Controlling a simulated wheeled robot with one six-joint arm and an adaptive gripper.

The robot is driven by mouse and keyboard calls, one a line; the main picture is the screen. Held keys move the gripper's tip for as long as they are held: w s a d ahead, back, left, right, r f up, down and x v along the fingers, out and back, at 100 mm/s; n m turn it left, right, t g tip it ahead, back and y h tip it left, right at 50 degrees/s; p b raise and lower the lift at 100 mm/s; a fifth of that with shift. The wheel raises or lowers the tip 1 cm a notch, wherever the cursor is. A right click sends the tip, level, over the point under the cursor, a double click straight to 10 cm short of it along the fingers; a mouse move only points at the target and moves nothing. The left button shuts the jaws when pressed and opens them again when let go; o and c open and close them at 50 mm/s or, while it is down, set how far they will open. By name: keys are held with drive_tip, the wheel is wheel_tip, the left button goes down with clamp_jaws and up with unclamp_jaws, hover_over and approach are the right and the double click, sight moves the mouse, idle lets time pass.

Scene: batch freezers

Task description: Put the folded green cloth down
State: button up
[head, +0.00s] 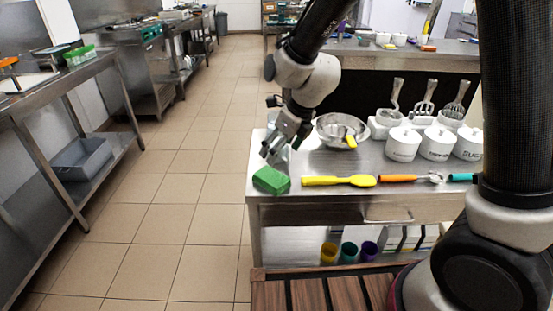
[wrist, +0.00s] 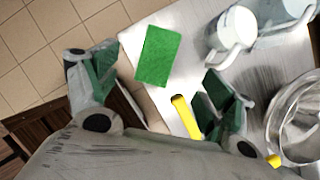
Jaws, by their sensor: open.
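The folded green cloth (head: 271,180) lies flat on the near left corner of the steel counter (head: 340,162) in the head view. It also shows in the wrist view (wrist: 158,56) as a green rectangle on the counter top, apart from both fingers. My gripper (head: 272,154) is just above and behind the cloth in the head view. In the wrist view my gripper (wrist: 160,92) is open, its two green-padded fingers spread wide with nothing between them at the tips.
A yellow spatula (head: 338,181) and an orange-handled tool (head: 398,178) lie right of the cloth. A metal bowl (head: 342,130) and white canisters (head: 403,143) stand behind. The tiled floor left is free.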

drive_tip(key=s+d+r+n+t+h, duration=0.1)
drive_tip(key=s+d+r+n, duration=0.2)
drive_tip(key=d+r+n, duration=0.5)
drive_tip(key=s+d+r+n, duration=0.4)
drive_tip(key=d+r+n, duration=0.15)
drive_tip(key=d, duration=0.55)
drive_tip(key=s+d+r+n+h, duration=0.2)
drive_tip(key=s+d+r+n, duration=0.2)
drive_tip(key=s+d+n, duration=0.9)
drive_tip(key=shift+s+r+n+t+h, duration=0.15)
drive_tip(key=shift+s+n+t+h, duration=0.2)
drive_tip(key=shift+s, duration=0.6)
drive_tip(key=shift+o, duration=0.4)
